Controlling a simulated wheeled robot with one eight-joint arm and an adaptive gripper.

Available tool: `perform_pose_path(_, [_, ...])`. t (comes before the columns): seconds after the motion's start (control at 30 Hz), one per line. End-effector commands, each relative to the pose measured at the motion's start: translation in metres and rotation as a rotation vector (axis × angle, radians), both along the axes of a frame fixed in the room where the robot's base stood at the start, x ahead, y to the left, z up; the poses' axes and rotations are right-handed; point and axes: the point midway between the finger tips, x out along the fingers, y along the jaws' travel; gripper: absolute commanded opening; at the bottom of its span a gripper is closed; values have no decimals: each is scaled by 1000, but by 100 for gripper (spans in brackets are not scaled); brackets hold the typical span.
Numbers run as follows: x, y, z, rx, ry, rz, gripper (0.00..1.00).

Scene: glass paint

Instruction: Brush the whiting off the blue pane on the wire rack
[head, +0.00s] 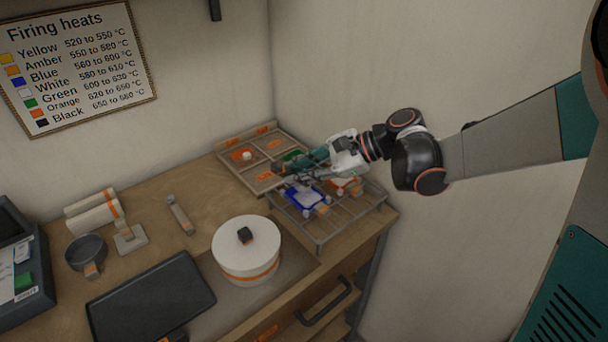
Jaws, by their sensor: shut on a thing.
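The blue pane (306,197) lies on the wire rack (324,238), toward its left part. Its middle looks white and its edges show blue, so white powder seems to cover much of it. My gripper (285,171) is above the pane's far left edge, pointing left. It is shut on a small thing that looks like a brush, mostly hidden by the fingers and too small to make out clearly. I cannot tell whether the brush touches the pane.
An orange-edged pane (346,184) lies right of the blue one on the rack. A divided tray (229,176) with a green piece stands behind. A white lidded pot (246,262) stands in front left. The wall is close on the right.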

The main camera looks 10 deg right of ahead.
Motion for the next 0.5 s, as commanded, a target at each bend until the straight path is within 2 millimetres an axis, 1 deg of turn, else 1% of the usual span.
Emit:
perform_pose_path(0.3, [18, 12, 0, -1, 0, 1, 0])
perform_pose_path(0.5, [15, 10, 1, 0, 0, 0, 0])
